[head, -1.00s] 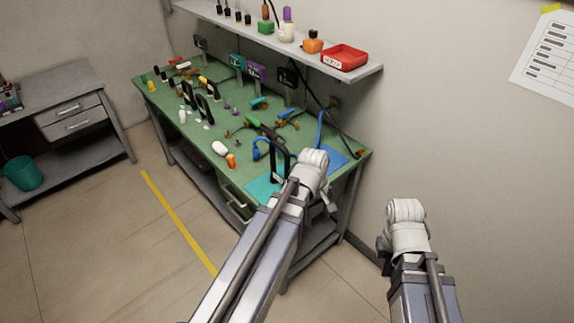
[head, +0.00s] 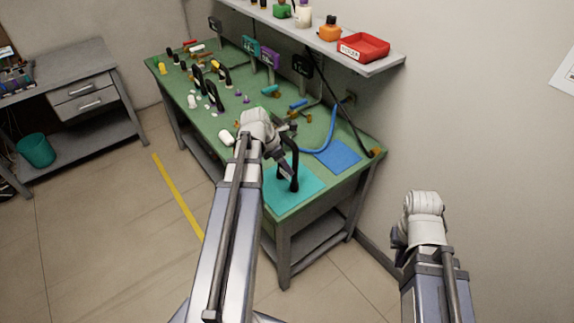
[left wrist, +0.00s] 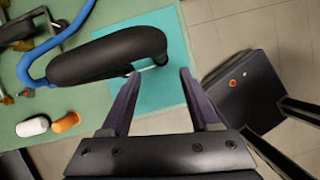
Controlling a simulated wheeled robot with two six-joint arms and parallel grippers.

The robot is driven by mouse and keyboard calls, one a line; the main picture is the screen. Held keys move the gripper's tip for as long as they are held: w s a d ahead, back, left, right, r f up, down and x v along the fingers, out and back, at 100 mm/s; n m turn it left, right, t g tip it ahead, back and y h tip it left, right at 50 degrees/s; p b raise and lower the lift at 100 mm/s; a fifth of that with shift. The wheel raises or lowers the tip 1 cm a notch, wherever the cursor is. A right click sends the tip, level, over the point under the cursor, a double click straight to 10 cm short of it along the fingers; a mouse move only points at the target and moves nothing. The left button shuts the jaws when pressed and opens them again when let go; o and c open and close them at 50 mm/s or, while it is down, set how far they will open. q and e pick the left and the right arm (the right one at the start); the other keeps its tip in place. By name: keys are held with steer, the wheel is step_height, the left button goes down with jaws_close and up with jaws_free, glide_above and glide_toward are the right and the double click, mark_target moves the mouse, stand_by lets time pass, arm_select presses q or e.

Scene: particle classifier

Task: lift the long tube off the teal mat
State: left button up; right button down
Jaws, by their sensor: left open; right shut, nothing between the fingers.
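The teal mat (head: 310,183) lies at the near end of the green bench, and it also shows in the left wrist view (left wrist: 178,100). A black arched piece (head: 294,160) stands over it. In the left wrist view this thick black piece (left wrist: 110,55) lies just ahead of my left fingertips. A thin pale strip (left wrist: 152,68) shows by its lower edge; I cannot tell whether it is the long tube. My left gripper (left wrist: 160,73) is open above the mat, nothing visibly gripped. My right gripper (head: 397,240) is shut, away from the bench.
A blue hose (head: 327,143) curves behind the black piece, near a blue mat (head: 338,154). A white bottle (left wrist: 33,126) and an orange one (left wrist: 66,121) lie beside the teal mat. A shelf with a red tray (head: 363,47) overhangs the bench's back. Floor in front is open.

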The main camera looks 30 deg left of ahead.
mark_target(293, 183)
arm_select(q)
steer(key=shift+b+x, duration=0.6)
steer(key=shift+x, duration=0.5)
steer(key=b+x, duration=0.4)
steer(key=x, duration=0.1)
steer(key=shift+w+d+f+b, duration=0.1)
steer(key=shift+w+f+b, duration=0.1)
steer(key=shift+b, duration=0.2)
steer(key=shift+r, duration=0.15)
steer(key=shift+c, duration=0.4)
jaws_close()
